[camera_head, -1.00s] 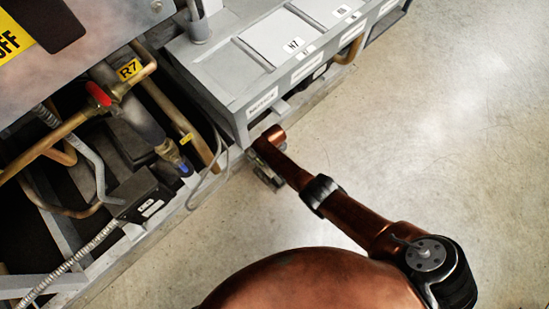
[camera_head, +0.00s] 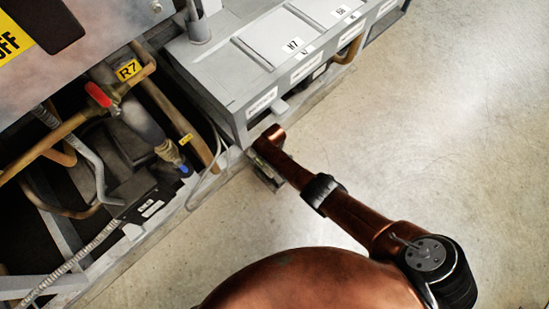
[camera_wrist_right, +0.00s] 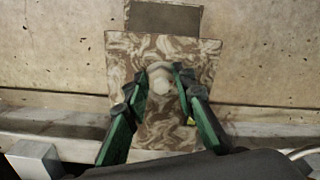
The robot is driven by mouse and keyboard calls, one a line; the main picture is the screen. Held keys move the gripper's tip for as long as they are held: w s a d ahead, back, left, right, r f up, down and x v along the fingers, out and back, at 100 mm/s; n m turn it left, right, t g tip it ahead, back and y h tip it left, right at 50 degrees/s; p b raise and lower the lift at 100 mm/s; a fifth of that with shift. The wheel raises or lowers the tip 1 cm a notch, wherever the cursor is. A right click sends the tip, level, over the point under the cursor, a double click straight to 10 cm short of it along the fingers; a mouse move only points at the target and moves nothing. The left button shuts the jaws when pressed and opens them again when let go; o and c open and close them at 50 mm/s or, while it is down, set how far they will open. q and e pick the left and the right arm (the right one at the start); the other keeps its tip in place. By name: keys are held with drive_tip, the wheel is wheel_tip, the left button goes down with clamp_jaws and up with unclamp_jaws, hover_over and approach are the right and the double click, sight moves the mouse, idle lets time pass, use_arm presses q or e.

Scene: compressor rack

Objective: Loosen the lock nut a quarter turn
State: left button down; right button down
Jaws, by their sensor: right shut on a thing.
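In the right wrist view a pale, roughly six-sided lock nut (camera_wrist_right: 160,77) sits on a mottled brown and cream plate (camera_wrist_right: 195,55). My right gripper (camera_wrist_right: 164,82) has its green-sided fingers on either side of the nut, shut on it. In the head view my right arm reaches from the lower right to the front of the grey rack. There my right gripper (camera_head: 266,178) is mostly hidden under the wrist, and the nut does not show. My left gripper is not in view.
A grey metal box (camera_head: 250,75) with labels stands just beyond my right wrist. Copper pipes, a red-handled valve (camera_head: 100,95) and a black labelled box (camera_head: 145,198) fill the frame at left. The concrete floor (camera_head: 450,130) at right is clear.

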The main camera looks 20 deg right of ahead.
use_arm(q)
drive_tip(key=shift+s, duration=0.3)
use_arm(e)
drive_tip(key=c, duration=2)
unclamp_jaws()
drive_tip(key=o, duration=0.4)
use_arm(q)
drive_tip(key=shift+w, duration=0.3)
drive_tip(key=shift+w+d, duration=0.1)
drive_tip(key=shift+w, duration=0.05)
use_arm(e)
drive_tip(key=shift+r, duration=0.1)
drive_tip(key=shift+w+r, duration=0.1)
drive_tip(key=shift+r, duration=0.45)
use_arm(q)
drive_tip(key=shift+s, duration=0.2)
use_arm(e)
wheel_tip(320, 180, up, 11)
drive_tip(key=shift+f, duration=0.15)
